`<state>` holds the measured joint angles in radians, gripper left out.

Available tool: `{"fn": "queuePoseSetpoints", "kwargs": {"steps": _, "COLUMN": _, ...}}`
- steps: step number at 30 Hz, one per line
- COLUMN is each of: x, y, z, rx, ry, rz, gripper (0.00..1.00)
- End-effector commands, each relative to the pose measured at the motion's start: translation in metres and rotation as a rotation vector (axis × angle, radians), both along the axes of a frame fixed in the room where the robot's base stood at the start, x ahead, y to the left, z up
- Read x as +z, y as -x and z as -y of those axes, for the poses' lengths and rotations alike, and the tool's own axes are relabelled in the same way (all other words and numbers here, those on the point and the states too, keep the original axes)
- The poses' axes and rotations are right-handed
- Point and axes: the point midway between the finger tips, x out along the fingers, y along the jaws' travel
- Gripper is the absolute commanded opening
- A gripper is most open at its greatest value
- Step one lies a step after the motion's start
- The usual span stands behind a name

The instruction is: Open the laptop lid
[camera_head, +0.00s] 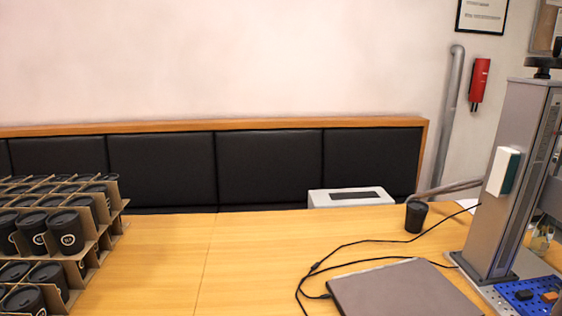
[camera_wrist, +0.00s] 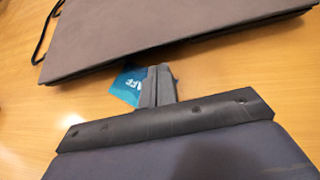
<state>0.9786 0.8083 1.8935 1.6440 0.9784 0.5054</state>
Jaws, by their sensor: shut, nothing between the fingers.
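The grey laptop (camera_head: 402,289) lies on the wooden table at the bottom right of the head view, with its lid down flat. Its grey top and long edge also show across the top of the wrist view, where a thin seam runs along the edge. My gripper (camera_wrist: 158,72) shows in the wrist view with its dark fingers together and nothing between them. The fingertips point at the laptop's edge and appear just short of it; I cannot tell if they touch. My gripper does not show in the head view.
A teal card or sticker (camera_wrist: 127,85) with white letters shows beside the fingers. Black cables (camera_head: 318,268) run left of the laptop. A black cup (camera_head: 416,216) stands behind it, a tall grey machine (camera_head: 503,190) to the right. Cardboard trays of cups (camera_head: 100,232) fill the left.

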Motion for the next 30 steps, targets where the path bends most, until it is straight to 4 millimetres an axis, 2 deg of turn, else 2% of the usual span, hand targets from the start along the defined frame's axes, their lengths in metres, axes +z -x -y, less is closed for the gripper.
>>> {"fn": "queuePoseSetpoints", "kwargs": {"steps": 17, "x": 0.000, "y": -0.005, "z": -0.002, "rx": 0.001, "ry": 0.000, "rz": 0.000, "gripper": 0.00}}
{"fn": "queuePoseSetpoints", "kwargs": {"steps": 30, "x": -0.001, "y": -0.018, "z": -0.005, "rx": 0.002, "ry": 0.000, "rz": 0.000, "gripper": 0.00}}
